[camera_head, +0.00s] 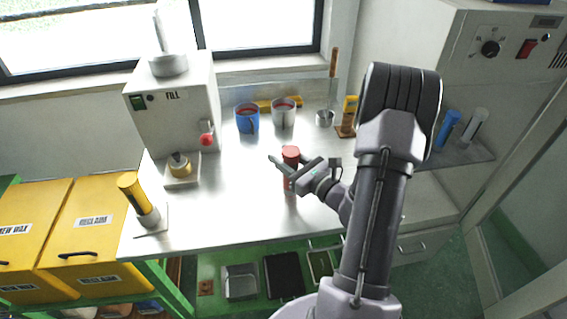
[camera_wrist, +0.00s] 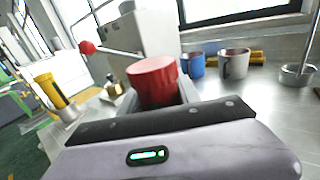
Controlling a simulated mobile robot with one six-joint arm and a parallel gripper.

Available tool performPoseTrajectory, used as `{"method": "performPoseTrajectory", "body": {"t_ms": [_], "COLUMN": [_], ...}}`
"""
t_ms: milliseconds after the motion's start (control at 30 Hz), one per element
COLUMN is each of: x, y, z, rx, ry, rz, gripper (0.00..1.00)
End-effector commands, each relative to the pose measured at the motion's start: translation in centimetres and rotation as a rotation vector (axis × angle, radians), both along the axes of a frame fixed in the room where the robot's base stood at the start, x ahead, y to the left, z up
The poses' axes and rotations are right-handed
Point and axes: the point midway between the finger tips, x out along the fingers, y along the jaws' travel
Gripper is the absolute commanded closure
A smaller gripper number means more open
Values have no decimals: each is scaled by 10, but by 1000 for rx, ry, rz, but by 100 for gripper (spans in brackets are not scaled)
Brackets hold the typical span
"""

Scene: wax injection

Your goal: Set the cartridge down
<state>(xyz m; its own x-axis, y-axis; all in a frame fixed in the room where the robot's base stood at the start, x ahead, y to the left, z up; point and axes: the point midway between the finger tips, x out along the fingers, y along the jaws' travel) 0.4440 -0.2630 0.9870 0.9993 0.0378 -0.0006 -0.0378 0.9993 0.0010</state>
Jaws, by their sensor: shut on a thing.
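The cartridge (camera_head: 291,153) is a red-topped cylinder, held upright over the front middle of the steel bench (camera_head: 235,215). In the wrist view its red top (camera_wrist: 153,80) stands up between the jaws. My gripper (camera_head: 285,174) is shut on the cartridge, around its body below the red cap. The lower part of the cartridge shows below the jaws in the head view; I cannot tell whether its base touches the bench.
A white FILL machine (camera_head: 176,112) with a red-knobbed lever stands at the back left. A blue mug (camera_head: 247,122) and a grey mug (camera_head: 283,115) stand behind the gripper. A yellow cylinder (camera_head: 134,193) stands at the front left. The bench between is clear.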

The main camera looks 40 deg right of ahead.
Motion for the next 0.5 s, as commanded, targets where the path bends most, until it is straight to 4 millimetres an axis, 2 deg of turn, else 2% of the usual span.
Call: {"method": "performPoseTrajectory", "body": {"t_ms": [33,233,367,400,500], "x": [0,0,-1,-1,-1], "y": [0,0,0,0,0], "z": [-13,-9,-13,-12,-12], "rx": [0,-1,-1,-1,-1], "ry": [0,-1,-1,-1,-1], "rz": [-1,0,0,0,0], "gripper": [100,100,100,55,39]}}
